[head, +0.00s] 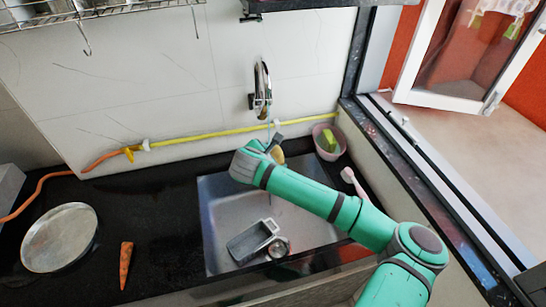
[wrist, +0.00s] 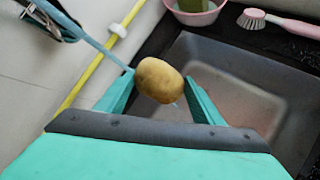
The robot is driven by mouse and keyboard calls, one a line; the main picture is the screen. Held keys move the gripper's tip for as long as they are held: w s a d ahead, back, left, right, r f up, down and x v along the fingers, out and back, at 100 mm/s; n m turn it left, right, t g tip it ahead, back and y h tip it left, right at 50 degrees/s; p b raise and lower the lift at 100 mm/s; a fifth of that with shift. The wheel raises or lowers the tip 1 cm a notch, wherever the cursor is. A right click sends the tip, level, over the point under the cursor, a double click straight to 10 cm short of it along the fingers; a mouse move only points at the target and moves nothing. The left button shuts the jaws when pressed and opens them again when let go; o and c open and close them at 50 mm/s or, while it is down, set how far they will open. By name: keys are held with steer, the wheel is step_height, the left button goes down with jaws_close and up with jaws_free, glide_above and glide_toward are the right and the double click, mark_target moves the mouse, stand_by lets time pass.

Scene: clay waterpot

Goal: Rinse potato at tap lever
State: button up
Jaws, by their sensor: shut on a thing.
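My gripper (wrist: 160,85) is shut on a brown potato (wrist: 158,80), held between its two green fingertips above the sink (head: 225,215). In the head view the potato (head: 278,157) is partly hidden by my gripper (head: 274,150). The chrome tap (head: 262,88) on the wall is just above and behind it, and its spout also shows in the wrist view (wrist: 52,20). A thin bluish water stream (wrist: 98,48) runs from the spout to the left fingertip, beside the potato. I cannot tell whether it touches the potato. The tap lever is not clearly distinguishable.
A grey container (head: 250,240) and a small metal cup (head: 279,247) are in the sink. A pink bowl with a green sponge (head: 329,142) and a pink brush (head: 352,180) stand right. A yellow hose (head: 210,136) crosses behind. A round pan (head: 58,238) and carrot (head: 126,265) lie left.

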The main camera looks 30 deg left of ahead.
steer(key=shift+a, duration=0.2)
steer(key=shift+s+a, duration=0.15)
steer(key=shift+a, duration=0.25)
steer(key=shift+d, duration=0.15)
steer(key=shift+d, duration=0.45)
steer(key=s+d, duration=0.2)
steer(key=s, duration=0.5)
steer(key=shift+s, duration=0.25)
stand_by(0.7)
stand_by(1.2)
steer(key=v, duration=0.6)
steer(key=shift+s, duration=0.25)
stand_by(0.8)
